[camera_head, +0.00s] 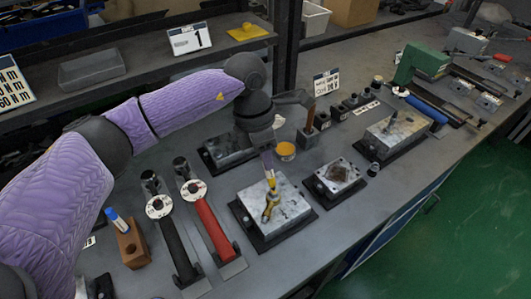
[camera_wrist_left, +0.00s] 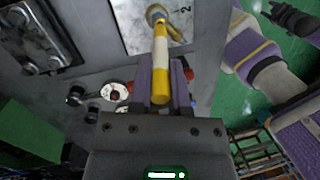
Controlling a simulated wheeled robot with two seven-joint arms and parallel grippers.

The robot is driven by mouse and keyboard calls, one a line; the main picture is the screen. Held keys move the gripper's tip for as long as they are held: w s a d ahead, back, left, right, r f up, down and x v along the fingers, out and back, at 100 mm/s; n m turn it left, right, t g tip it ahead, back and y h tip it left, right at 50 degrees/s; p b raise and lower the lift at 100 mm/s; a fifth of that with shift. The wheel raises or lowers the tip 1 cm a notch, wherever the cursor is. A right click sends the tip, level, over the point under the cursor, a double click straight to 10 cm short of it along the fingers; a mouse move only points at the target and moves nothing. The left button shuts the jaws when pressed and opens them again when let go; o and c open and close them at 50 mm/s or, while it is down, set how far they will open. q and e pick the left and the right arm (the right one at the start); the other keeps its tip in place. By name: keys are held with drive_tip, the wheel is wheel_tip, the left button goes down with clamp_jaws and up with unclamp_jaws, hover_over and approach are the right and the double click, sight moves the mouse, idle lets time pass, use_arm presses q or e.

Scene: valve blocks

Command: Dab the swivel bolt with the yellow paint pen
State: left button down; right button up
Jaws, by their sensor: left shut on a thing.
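My left gripper (camera_head: 268,160) reaches down over the metal block (camera_head: 293,205) in the middle of the bench. It is shut on the yellow paint pen (camera_head: 271,181), a yellow and white stick that also shows between the purple fingers in the left wrist view (camera_wrist_left: 161,62). The pen points down at the block. The swivel bolt (camera_head: 267,211), brass-yellow, is on the block's top; its round end shows at the pen's far end in the left wrist view (camera_wrist_left: 155,13). Whether the pen touches it, I cannot tell.
Red-handled (camera_head: 212,226) and black-handled (camera_head: 177,246) torque wrenches lie left of the block. A smaller block (camera_head: 338,176) stands to its right. An open yellow pot (camera_head: 286,150) stands behind. A wooden holder (camera_head: 132,244) with a blue pen is at the front left.

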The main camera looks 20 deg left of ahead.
idle(0.6)
use_arm(q)
wheel_tip(320, 180, up, 7)
drive_tip(key=p, duration=0.5)
drive_tip(key=shift+f, duration=0.1)
